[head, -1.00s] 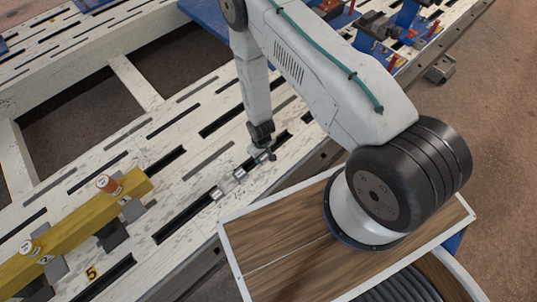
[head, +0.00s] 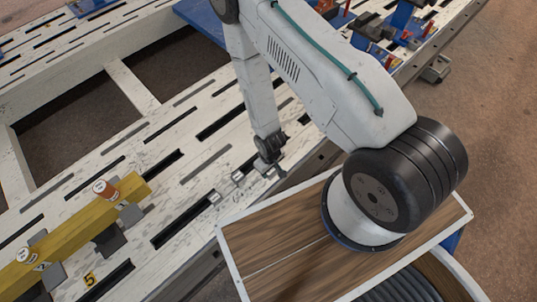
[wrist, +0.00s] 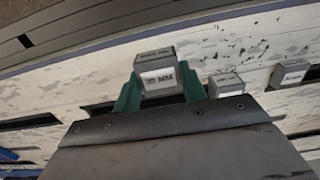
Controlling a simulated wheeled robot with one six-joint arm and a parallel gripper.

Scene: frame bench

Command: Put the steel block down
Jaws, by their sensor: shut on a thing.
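The steel block (wrist: 158,76) is a small grey block with a white "20 MM" label facing the wrist camera. My gripper (wrist: 160,88) is shut on it, with a green finger on each side. In the head view my gripper (head: 270,169) points down over the white slotted bench (head: 195,160), near its front edge. The held block is mostly hidden there. I cannot tell whether its underside touches the bench.
Two similar labelled steel blocks stand on the bench: one close to the right of the held block (wrist: 227,85), another farther right (wrist: 289,74). A yellow beam (head: 75,235) lies at left. A wooden-topped surface (head: 285,245) with a white rim is in front.

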